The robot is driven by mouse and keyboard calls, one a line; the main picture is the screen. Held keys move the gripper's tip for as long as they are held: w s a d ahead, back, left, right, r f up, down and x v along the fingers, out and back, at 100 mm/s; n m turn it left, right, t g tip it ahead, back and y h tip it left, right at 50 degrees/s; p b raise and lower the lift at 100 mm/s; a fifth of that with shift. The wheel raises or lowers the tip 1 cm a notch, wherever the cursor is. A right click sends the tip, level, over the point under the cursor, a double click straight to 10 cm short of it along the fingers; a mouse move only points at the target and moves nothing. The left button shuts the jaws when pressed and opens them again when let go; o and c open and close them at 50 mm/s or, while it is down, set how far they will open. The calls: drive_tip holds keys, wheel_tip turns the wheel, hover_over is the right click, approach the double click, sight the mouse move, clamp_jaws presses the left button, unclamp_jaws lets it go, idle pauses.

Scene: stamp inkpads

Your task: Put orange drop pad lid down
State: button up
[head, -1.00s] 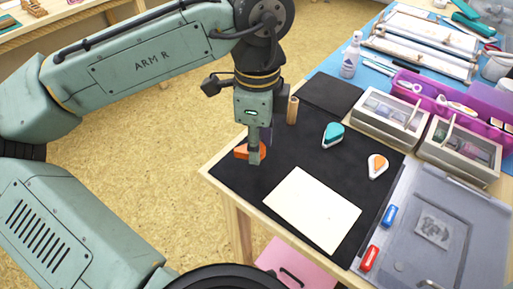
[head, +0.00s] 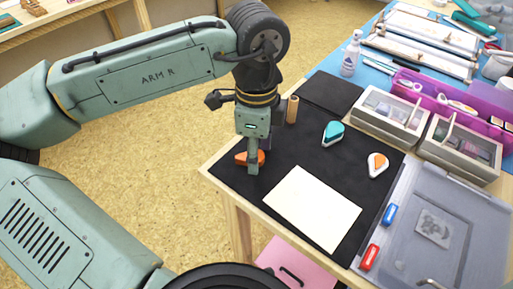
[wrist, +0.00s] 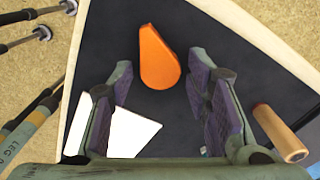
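The orange drop-shaped lid (head: 241,158) is on the black mat near the table's left corner, partly hidden by my gripper in the head view. In the wrist view the orange lid (wrist: 160,62) shows its plain orange face, with its round end between my fingertips. My gripper (wrist: 158,80) is open, with a narrow gap on both sides of the lid. In the head view my gripper (head: 254,168) points down over the lid. A white drop-shaped pad with an orange face (head: 377,165) lies apart on the mat to the right.
A white sheet (head: 312,208) lies on the mat (head: 293,160) right of my gripper. A wooden cylinder (head: 292,109) stands behind it. A teal drop pad (head: 333,132) lies farther back. Compartment boxes (head: 388,116) and a grey tray (head: 440,225) stand right. The table edge is close on the left.

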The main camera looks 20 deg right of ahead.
drive_tip(key=shift+o, duration=0.2)
wheel_tip(320, 180, up, 12)
drive_tip(key=p, duration=0.1)
drive_tip(key=shift+r, duration=0.2)
idle(0.3)
